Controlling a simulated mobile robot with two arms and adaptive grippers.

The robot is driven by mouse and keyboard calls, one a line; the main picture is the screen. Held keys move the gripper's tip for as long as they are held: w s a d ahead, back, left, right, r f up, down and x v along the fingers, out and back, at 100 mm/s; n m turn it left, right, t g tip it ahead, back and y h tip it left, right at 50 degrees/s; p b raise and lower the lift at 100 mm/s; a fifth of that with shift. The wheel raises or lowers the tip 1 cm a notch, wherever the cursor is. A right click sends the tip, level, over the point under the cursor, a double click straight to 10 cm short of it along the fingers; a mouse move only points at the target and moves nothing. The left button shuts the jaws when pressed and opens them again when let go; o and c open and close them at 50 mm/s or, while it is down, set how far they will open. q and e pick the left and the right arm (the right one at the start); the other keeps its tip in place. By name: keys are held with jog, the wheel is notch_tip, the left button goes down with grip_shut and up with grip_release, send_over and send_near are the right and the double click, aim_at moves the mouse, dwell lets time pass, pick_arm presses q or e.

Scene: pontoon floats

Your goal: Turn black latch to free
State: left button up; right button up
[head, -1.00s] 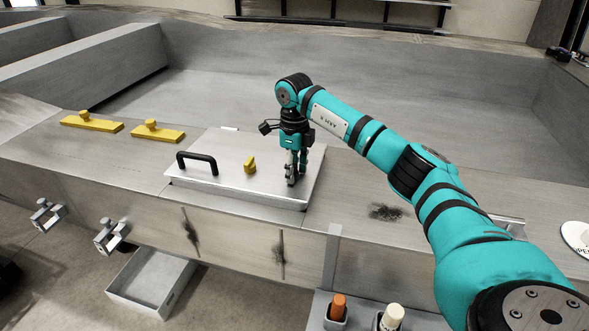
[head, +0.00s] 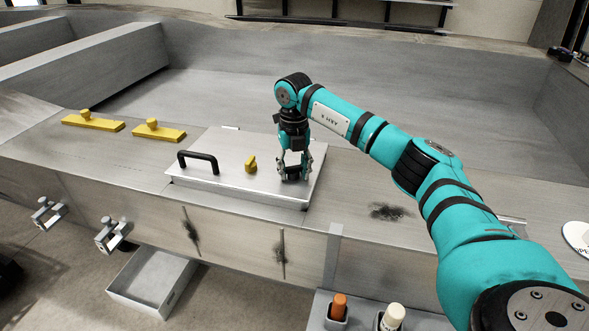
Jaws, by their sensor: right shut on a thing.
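My right gripper (head: 293,174) points straight down over the right part of a square metal hatch lid (head: 225,172). Its fingers are shut on the black latch (head: 293,172), which is mostly hidden between them. A yellow latch (head: 251,164) stands on the lid to the left of the gripper, apart from it. A black bar handle (head: 197,161) is fixed on the lid's left side. My left gripper is not in view.
Two yellow bars with knobs (head: 92,122) (head: 158,131) lie on the deck left of the lid. Clamps (head: 112,235) hang on the front edge, above an open grey tray (head: 153,280). Orange (head: 338,305) and white (head: 392,316) bottles stand in holders at the bottom.

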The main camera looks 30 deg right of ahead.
aim_at(293, 168)
jog(key=m, duration=0.5)
jog(key=shift+w+a+m, duration=0.1)
jog(key=shift+m, duration=0.6)
jog(key=o, duration=1.2)
jog(key=shift+r, duration=0.1)
notch_tip(293, 168, up, 12)
